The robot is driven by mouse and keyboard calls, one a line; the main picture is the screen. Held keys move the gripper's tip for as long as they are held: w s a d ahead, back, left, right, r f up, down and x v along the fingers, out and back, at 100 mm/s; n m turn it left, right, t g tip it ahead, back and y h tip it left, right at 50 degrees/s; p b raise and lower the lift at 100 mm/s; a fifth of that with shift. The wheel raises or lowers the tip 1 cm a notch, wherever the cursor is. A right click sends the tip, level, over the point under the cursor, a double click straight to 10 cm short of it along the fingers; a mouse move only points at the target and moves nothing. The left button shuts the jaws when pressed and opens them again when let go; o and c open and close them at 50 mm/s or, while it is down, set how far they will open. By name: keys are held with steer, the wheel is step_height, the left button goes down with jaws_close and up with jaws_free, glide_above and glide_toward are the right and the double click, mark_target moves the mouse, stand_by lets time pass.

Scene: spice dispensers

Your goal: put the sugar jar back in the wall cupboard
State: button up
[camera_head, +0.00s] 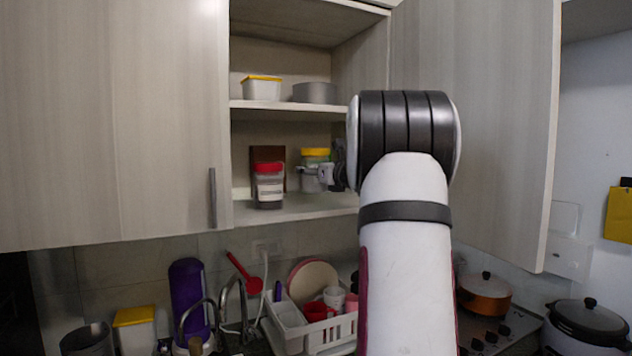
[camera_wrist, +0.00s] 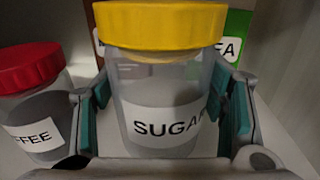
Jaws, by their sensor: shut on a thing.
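The sugar jar (camera_wrist: 163,85) is clear with a yellow lid and a white label reading SUGAR. In the head view the jar (camera_head: 315,170) is inside the open wall cupboard, over the lower shelf (camera_head: 315,207). My gripper (camera_head: 312,173) is shut on it, with a finger pad on each side of the jar in the wrist view (camera_wrist: 160,118). The jar looks upright. Its base is partly hidden by my gripper, so I cannot tell if it touches the shelf.
A red-lidded coffee jar (camera_head: 268,186) stands just left of the sugar jar. A yellow-lidded tub (camera_head: 262,88) and a grey container (camera_head: 314,93) sit on the shelf above. The open cupboard door (camera_head: 490,120) is at right.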

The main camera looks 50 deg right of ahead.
mark_target(316, 182)
steer(key=shift+w+d, duration=0.2)
steer(key=shift+d, duration=0.15)
steer(key=shift+a+f, duration=0.1)
steer(key=shift+f, duration=1.6)
steer(key=o, duration=1.9)
steer(key=shift+f, duration=0.25)
